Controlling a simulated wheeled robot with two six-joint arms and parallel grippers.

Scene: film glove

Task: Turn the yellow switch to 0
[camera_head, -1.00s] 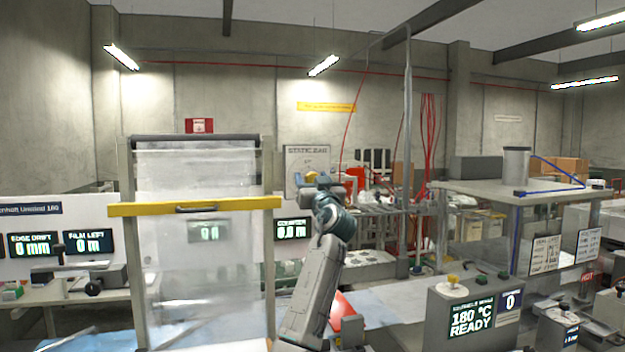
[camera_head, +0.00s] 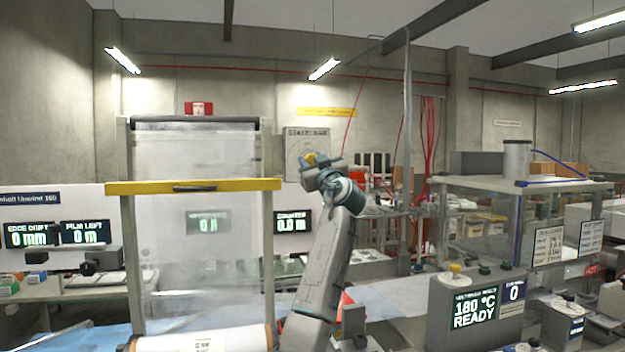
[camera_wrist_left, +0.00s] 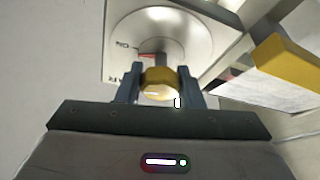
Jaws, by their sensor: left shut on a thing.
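The yellow switch (camera_wrist_left: 159,82) sits in front of a round pale dial plate (camera_wrist_left: 158,40) in the left wrist view. My left gripper (camera_wrist_left: 160,88) is shut on it, with one dark finger on each side. In the head view the left gripper (camera_head: 318,165) is at the grey STATIC BAR panel (camera_head: 307,143), and a bit of yellow shows at its tip. The switch's pointer and the 0 mark cannot be read. My right gripper is not in view.
A film frame with a yellow bar (camera_head: 150,187) stands left of my arm. A grey box with a 180 °C READY display (camera_head: 474,309) is at lower right. A yellow block (camera_wrist_left: 285,60) juts in at right in the wrist view.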

